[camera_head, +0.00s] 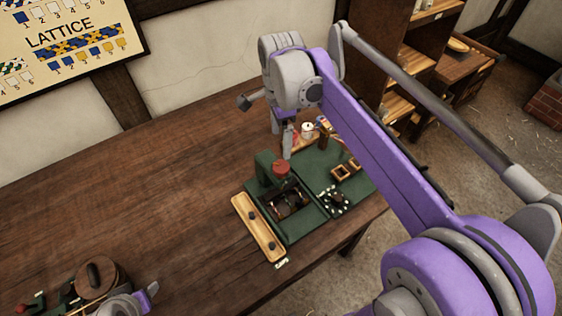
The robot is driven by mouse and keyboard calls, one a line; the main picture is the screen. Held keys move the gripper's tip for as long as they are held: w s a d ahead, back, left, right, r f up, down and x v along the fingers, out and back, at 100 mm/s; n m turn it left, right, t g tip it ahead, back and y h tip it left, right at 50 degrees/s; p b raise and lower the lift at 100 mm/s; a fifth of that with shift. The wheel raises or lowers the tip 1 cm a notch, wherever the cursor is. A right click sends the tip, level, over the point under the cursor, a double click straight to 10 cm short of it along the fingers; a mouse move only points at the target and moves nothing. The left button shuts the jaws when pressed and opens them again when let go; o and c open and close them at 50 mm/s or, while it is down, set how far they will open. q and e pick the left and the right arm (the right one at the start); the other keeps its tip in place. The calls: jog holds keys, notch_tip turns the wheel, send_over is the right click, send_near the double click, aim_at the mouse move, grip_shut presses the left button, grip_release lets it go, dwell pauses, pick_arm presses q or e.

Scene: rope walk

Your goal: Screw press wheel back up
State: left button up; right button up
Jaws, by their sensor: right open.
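A green press-like fixture (264,168) stands on the wooden bench, with a red knob (281,168) on top and a dark recess below it. I cannot tell for sure which part is the press wheel; a dark round part with pale studs (333,202) sits on the green plate to its right. My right gripper (282,139) points down just behind the fixture. It is open, and no thing shows between its fingers. My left gripper (140,301) shows only in part at the bottom left, and its fingers are not clear.
A wooden strip (259,228) lies along the fixture's left side. Small wooden frames (345,170) and a white jar (307,130) are to its right and behind. A round brown lidded thing (100,277) is near my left gripper. The bench (130,190) is clear between.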

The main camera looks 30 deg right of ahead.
aim_at(281, 166)
notch_tip(281, 166, down, 10)
jog(key=shift+s+f+b, duration=0.1)
jog(key=shift+f+b, duration=0.15)
jog(key=shift+b, duration=0.05)
jog(key=c, duration=1.4)
jog(key=shift+o, duration=0.2)
